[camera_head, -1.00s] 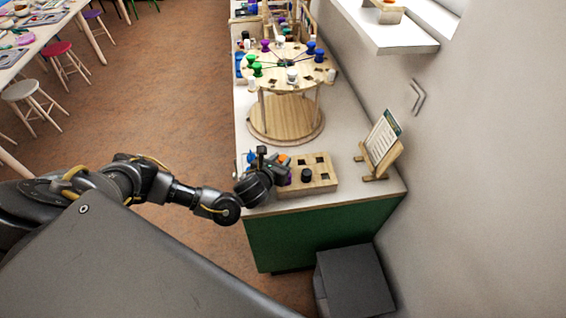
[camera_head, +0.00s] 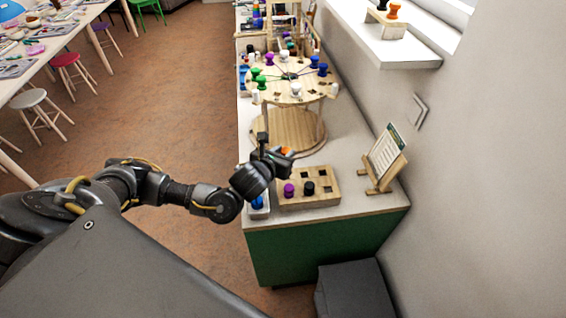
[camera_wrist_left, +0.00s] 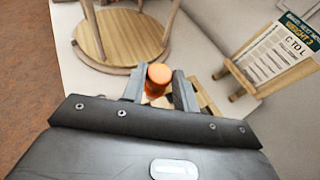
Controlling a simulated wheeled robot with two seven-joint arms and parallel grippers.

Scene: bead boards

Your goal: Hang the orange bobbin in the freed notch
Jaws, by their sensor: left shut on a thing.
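The orange bobbin (camera_head: 286,150) is held in my left gripper (camera_head: 284,156), above the back of the wooden block with square holes. In the left wrist view the orange bobbin (camera_wrist_left: 158,76) sits upright between the two fingers of the left gripper (camera_wrist_left: 158,88). The round wooden stand (camera_head: 296,98) is just beyond the gripper, with green, purple, blue and white bobbins around its top disc. Which notch is the freed one I cannot tell at this size. My right gripper is not in view.
The wooden block (camera_head: 322,201) holds a purple bobbin (camera_head: 289,190) and a black bobbin (camera_head: 309,188). A blue bobbin (camera_head: 257,202) is beside it at the left. A card on a wooden easel (camera_head: 386,150) stands at the right. The counter between easel and stand is clear.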

